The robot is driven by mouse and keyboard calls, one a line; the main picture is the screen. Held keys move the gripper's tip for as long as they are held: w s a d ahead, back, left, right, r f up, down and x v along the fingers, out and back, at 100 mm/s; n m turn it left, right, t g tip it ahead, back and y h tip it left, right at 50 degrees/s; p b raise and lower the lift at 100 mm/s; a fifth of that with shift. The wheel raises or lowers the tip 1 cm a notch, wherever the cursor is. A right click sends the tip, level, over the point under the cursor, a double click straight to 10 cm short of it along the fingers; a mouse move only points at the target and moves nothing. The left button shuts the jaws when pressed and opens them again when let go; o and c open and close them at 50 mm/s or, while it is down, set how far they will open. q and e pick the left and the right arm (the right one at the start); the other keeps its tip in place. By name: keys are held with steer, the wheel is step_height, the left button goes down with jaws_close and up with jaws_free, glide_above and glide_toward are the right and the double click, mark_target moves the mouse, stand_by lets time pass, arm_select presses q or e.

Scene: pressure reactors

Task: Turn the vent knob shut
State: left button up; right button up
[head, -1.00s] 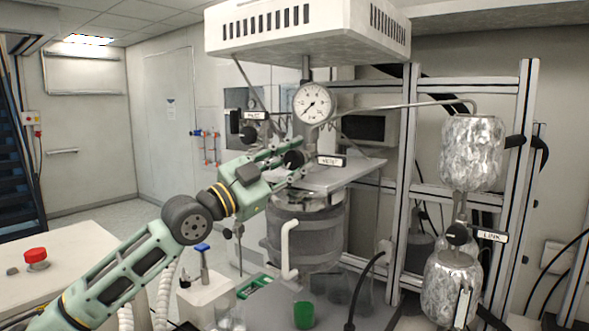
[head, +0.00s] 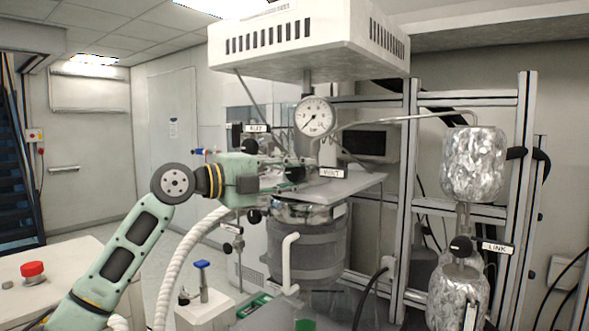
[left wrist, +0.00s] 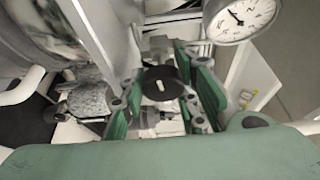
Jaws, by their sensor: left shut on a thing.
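The black vent knob (head: 294,174) sits left of the VENT label (head: 331,173), below the pressure gauge (head: 314,116) on the reactor head. My left gripper (head: 287,168) reaches it from the left, roughly level. In the left wrist view, the round knob (left wrist: 161,84), with a pale mark on its face, sits between the green fingers of the gripper (left wrist: 160,98). The fingers are shut on it. The gauge also shows in the left wrist view (left wrist: 240,17). The finger contacts are partly hidden in the head view. My right gripper is out of view.
Another black knob (head: 249,133) is beside a label at upper left. The LINK knob (head: 460,245) is by the foil-wrapped vessels at right. The reactor vessel (head: 303,250) stands below my gripper, and a white hood (head: 308,40) hangs above.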

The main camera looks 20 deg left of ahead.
arm_select(q)
steer(key=shift+d+f+m+g+p, duration=0.15)
steer(key=shift+f+m+g+p, duration=0.25)
steer(key=shift+m, duration=0.3)
steer(key=shift+f+y, duration=0.15)
steer(key=shift+y, duration=0.15)
steer(key=o, duration=1)
steer(key=shift+o, duration=0.2)
steer(key=shift+r, duration=0.3)
steer(key=shift+s+a, duration=0.15)
steer(key=shift+a, duration=0.05)
steer(key=v, duration=0.7)
steer(key=shift+s+a, duration=0.2)
steer(key=shift+s, duration=0.05)
